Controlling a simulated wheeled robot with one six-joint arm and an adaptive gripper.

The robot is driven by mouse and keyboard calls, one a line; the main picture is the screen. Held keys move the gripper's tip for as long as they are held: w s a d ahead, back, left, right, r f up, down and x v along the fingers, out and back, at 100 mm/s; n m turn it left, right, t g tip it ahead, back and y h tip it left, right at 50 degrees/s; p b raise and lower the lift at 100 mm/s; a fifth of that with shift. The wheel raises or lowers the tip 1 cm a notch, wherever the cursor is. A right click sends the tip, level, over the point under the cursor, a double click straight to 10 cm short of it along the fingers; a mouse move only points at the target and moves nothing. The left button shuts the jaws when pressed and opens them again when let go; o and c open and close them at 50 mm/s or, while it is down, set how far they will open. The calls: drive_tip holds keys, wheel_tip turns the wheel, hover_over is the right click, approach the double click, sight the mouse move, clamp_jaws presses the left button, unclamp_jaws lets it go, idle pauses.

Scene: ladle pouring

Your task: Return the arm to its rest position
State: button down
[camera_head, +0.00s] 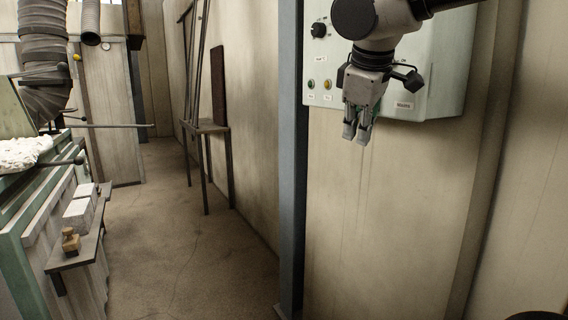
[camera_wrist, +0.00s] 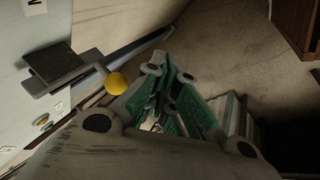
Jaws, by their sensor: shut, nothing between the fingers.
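My gripper (camera_head: 357,132) hangs at the upper right of the head view, pointing down. It is in front of the lower edge of a pale green control panel (camera_head: 435,75) on the wall. Its fingers are shut and hold nothing. The wrist view shows the closed fingers (camera_wrist: 170,95) with green linkage parts, and the floor beyond them. My arm comes in from the top right of the head view. Its upper links are cut off by the frame's top edge.
A blue-grey post (camera_head: 291,160) stands left of the panel. At left is a green-edged bench with a shelf (camera_head: 80,250) carrying white blocks and a small wooden piece (camera_head: 71,241). The floor (camera_head: 190,240) between is clear.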

drive_tip(key=s+d+f+m, duration=0.5)
drive_tip(key=s+d+f, duration=0.2)
drive_tip(key=d, duration=0.4)
drive_tip(key=s+d+f+m+g, duration=0.1)
drive_tip(key=s+d+f+m, duration=0.5)
drive_tip(key=d, duration=0.5)
drive_tip(key=shift+s+f+g+y, duration=0.3)
drive_tip(key=shift+s+f, duration=0.4)
drive_tip(key=shift+f, duration=0.2)
